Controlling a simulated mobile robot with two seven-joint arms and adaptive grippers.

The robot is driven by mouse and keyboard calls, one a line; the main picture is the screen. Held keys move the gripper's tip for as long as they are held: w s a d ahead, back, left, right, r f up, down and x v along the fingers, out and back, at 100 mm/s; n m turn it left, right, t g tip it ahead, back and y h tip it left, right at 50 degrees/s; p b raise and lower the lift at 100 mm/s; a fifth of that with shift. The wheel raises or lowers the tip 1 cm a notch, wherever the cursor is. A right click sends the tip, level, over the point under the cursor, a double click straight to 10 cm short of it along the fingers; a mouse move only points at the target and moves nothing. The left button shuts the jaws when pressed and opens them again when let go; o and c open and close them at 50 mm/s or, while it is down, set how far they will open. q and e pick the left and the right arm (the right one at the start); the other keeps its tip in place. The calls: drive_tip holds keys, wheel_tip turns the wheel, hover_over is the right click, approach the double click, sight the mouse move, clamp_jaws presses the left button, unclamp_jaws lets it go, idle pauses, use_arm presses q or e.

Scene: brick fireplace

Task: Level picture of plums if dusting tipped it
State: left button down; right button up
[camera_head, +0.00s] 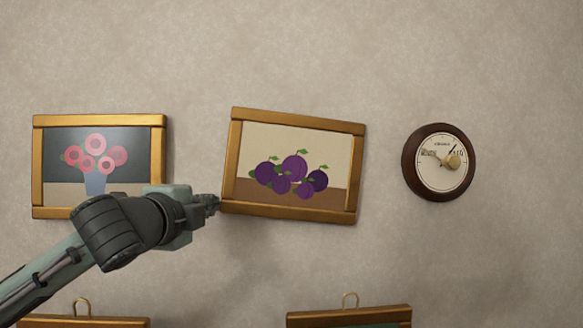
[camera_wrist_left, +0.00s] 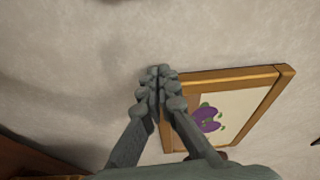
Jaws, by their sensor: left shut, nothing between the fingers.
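The picture of plums (camera_head: 293,209) hangs on the wall in a gold frame. It is tilted, its right side lower than its left. My left gripper (camera_head: 216,204) is shut and empty, its fingertips at the frame's lower left corner. In the left wrist view the closed fingertips (camera_wrist_left: 160,76) meet or nearly meet a corner of the plum picture's frame (camera_wrist_left: 225,76); I cannot tell whether they touch. The fingers and wrist hide part of that picture there. My right gripper is not in view.
A flower picture (camera_head: 100,121) in a gold frame hangs at left, partly behind my left gripper. A round dial (camera_head: 440,175) with a dark wooden rim hangs at right. Two more frames with hanging loops show below, at left (camera_head: 85,322) and right (camera_head: 350,317). The wall above is clear.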

use_arm(q)
drive_tip(key=shift+d, duration=0.85)
idle(0.5)
drive_tip(key=shift+a, duration=0.15)
drive_tip(key=v, duration=0.8)
drive_tip(key=shift+s, duration=0.15)
idle(0.7)
idle(0.4)
